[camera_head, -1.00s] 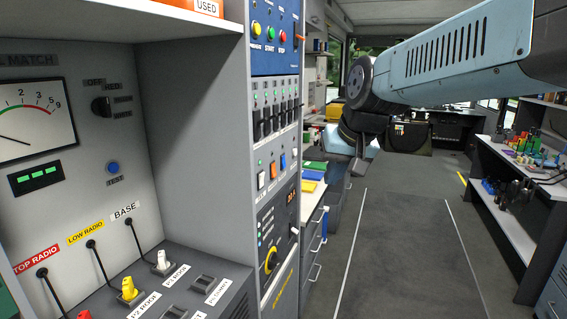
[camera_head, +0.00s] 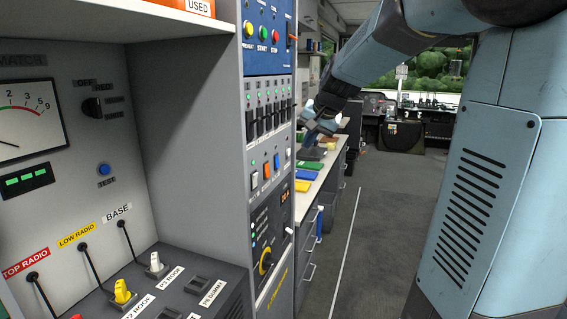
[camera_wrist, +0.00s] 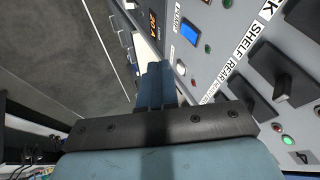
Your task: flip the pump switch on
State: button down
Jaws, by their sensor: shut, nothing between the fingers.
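On the grey panel in the head view is a row of rocker switches: a white one (camera_head: 254,178), an orange one (camera_head: 266,169) and a blue one (camera_head: 277,161). The switches' labels are too small to read there. My gripper (camera_head: 309,132) is just right of the panel's edge. In the wrist view my gripper (camera_wrist: 156,76) is shut and empty, apart from the switches. I cannot tell which rocker is the pump's.
Black breaker levers (camera_head: 265,122) stick out above the rockers. A round yellow-marked knob (camera_head: 265,262) is below. A counter (camera_head: 325,170) with coloured folders stands behind the panel. The floor aisle (camera_head: 365,240) is clear.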

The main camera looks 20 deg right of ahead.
aim_at(277, 162)
jog(key=w+a+f, duration=0.4)
jog(key=w+f, duration=0.4)
jog(key=shift+a+f, duration=0.35)
jog(key=shift+a, duration=0.05)
dwell(0.4)
jog(key=shift+a+f, duration=0.1)
jog(key=shift+r, duration=0.2)
